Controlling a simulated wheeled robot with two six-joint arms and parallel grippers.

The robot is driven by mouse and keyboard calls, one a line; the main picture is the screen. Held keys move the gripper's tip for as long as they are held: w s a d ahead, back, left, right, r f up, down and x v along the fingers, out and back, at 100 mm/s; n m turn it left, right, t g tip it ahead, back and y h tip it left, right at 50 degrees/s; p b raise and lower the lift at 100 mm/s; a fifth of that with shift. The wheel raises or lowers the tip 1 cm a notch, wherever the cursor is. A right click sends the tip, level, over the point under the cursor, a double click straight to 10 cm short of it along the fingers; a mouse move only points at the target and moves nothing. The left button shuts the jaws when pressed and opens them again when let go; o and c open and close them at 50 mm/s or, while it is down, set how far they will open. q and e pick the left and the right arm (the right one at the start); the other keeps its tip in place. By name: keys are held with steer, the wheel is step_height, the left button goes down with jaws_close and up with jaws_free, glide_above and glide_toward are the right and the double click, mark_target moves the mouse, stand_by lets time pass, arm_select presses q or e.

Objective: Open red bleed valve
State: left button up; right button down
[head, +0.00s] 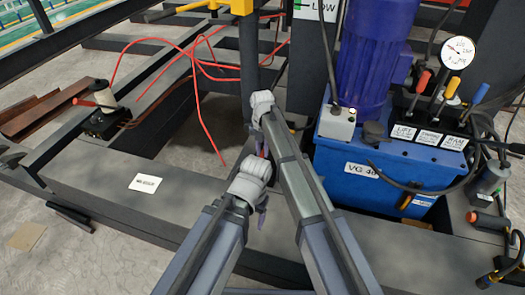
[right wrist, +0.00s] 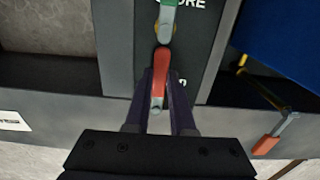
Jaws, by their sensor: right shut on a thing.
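The red bleed valve handle (right wrist: 160,66) shows in the right wrist view, on a dark upright beam, below a green handle (right wrist: 167,22). It points roughly down the picture. My right gripper (right wrist: 161,82) has its two dark purple fingers closed on either side of the red handle. In the head view my right gripper (head: 259,143) is low against the dark post, and the handle there is mostly hidden by it. My left gripper (head: 262,203) is just nearer to me, pointing down in front of the beam. Its fingers are small and partly hidden, so its opening is unclear.
A blue power unit (head: 385,172) with levers and a gauge (head: 458,52) stands close on the right. An orange-red handle (right wrist: 272,138) sticks out below it. Red hoses (head: 215,70) trail at the left. A dark beam (head: 150,200) crosses in front.

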mark_target(262, 155)
steer(key=c, duration=0.8)
jaws_free()
arm_select(q)
steer(key=shift+r, duration=0.15)
arm_select(e)
steer(key=shift+o, duration=0.2)
steer(key=shift+r, duration=0.15)
arm_select(q)
step_height(262, 155, up, 8)
steer(key=p, duration=0.7)
steer(key=shift+f+p, duration=0.2)
steer(key=shift+p, duration=0.2)
arm_select(e)
step_height(262, 155, up, 8)
steer(key=shift+f, duration=0.25)
